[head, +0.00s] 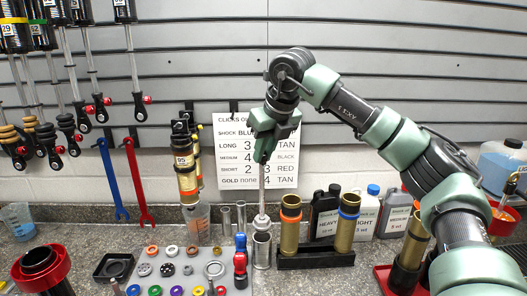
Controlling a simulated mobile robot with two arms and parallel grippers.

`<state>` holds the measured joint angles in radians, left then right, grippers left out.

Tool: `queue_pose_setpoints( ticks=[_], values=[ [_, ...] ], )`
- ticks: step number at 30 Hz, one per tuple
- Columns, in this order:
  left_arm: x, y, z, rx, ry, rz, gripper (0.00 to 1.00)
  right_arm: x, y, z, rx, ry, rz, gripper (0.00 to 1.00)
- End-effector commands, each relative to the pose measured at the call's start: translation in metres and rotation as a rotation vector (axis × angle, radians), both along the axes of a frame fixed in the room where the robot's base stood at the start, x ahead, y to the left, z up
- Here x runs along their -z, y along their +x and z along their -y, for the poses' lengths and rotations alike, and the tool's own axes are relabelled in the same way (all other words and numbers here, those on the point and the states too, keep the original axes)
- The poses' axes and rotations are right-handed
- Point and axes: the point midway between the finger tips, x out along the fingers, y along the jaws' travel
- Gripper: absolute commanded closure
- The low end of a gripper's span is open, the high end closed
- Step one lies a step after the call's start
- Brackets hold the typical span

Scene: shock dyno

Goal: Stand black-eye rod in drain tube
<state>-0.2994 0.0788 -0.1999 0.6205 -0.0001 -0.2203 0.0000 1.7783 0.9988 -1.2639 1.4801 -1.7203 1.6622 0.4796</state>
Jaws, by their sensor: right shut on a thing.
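My right gripper (264,155) is shut on the upper end of a slim metal rod (262,190), in front of the white chart. The rod hangs upright, with a pale piston (261,221) at its lower end. The rod's eye is hidden by the gripper, so its colour cannot be told. A short grey metal tube (262,252), which looks like the drain tube, stands upright on the bench right below the piston. The piston is at or just above the tube's mouth; contact cannot be told. My left gripper is not in view.
A black rack (315,260) with gold cylinders (290,232) stands right of the tube. Red and blue bottles (240,262) and clear tubes (226,220) are close on its left. Small rings and parts lie on a pale mat (170,252). Bottles (366,212) stand behind the rack.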

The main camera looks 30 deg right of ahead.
Motion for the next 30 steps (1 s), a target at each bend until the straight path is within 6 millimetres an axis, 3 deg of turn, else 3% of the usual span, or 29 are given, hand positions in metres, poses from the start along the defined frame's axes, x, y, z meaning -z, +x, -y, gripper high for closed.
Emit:
queue_pose_setpoints(
  ticks=[30],
  values=[
    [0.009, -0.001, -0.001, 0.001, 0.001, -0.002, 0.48, 0.011, 0.000, 0.000, -0.003, 0.001, 0.002, 1.00]
  ],
)
